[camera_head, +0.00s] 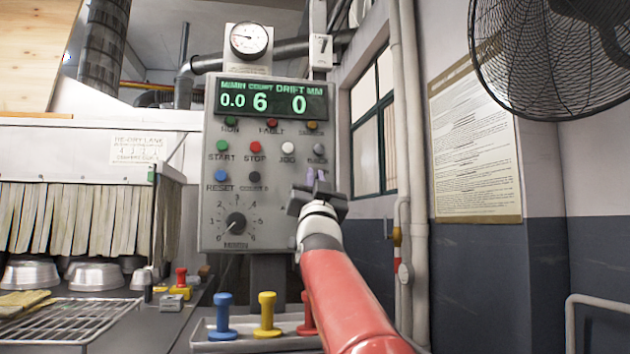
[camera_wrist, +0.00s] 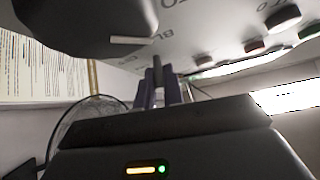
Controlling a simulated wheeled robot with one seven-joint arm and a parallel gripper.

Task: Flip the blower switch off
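The grey control panel (camera_head: 262,190) stands upright ahead. The blower switch (camera_head: 319,149) is a small grey toggle at the panel's right, with a small label under it. My gripper (camera_head: 316,174) is raised in front of the panel's right side, its fingertips just below the switch in the head view. In the wrist view the two purplish fingers (camera_wrist: 159,88) stand a little apart, and the dark switch lever (camera_wrist: 157,64) shows between or just beyond their tips. Whether they touch it cannot be told. The letters "BLO" show nearby on the panel in the wrist view.
A dark knob-like shape (camera_wrist: 85,22) lies close in the wrist view. Several buttons and a dial (camera_head: 236,224) share the panel. Coloured pegs (camera_head: 267,315) stand in a tray below. A fan (camera_head: 550,55) hangs at the upper right; pipes run beside the panel.

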